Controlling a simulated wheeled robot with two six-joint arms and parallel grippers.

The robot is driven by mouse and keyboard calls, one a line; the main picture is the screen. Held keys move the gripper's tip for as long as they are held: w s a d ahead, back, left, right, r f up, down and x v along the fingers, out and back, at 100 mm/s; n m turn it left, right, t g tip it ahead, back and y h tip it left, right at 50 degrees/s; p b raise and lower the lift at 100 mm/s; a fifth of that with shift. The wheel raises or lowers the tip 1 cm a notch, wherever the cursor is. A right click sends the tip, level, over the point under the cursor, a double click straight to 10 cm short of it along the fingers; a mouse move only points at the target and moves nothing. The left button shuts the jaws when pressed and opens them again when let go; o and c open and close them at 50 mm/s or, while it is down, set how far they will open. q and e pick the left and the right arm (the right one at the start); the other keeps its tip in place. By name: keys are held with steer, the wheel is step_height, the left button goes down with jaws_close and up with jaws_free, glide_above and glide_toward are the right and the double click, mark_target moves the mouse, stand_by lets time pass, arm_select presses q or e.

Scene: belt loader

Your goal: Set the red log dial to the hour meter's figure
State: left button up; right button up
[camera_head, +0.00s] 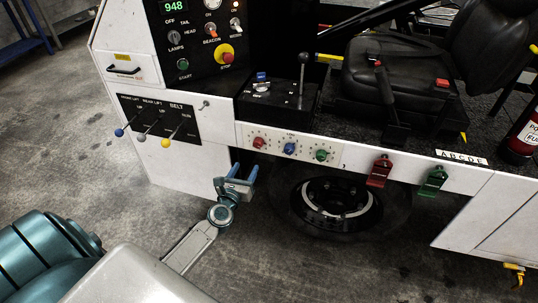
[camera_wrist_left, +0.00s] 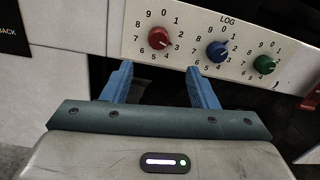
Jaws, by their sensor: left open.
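The red log dial (camera_head: 259,142) is the leftmost of three knobs on the white LOG panel. In the left wrist view the red dial (camera_wrist_left: 158,38) is ringed by figures, and its white mark points to the lower right, near 3. A lit green readout (camera_head: 173,6) on the black panel shows 948; its label is not legible. My left gripper (camera_head: 241,173) is open and empty, below and in front of the red dial. Its blue fingers (camera_wrist_left: 158,78) show apart, under the dial and not touching it. My right gripper is not in view.
A blue dial (camera_head: 289,148) and a green dial (camera_head: 322,155) sit right of the red one. Lever knobs (camera_head: 141,136) stick out at the left. Red (camera_head: 379,170) and green (camera_head: 433,181) latches hang at the right. A wheel (camera_head: 338,204) is below.

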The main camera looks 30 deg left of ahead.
mark_target(257, 145)
arm_select(q)
steer(key=x, duration=0.9)
steer(key=shift+w+a+b, duration=0.2)
steer(key=shift+w+b, duration=0.1)
steer(key=shift+w, duration=0.05)
steer(key=shift+w+a, duration=0.1)
steer(key=shift+w, duration=0.4)
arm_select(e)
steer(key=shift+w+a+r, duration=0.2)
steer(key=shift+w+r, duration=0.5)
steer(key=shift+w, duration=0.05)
arm_select(q)
steer(key=c, duration=1)
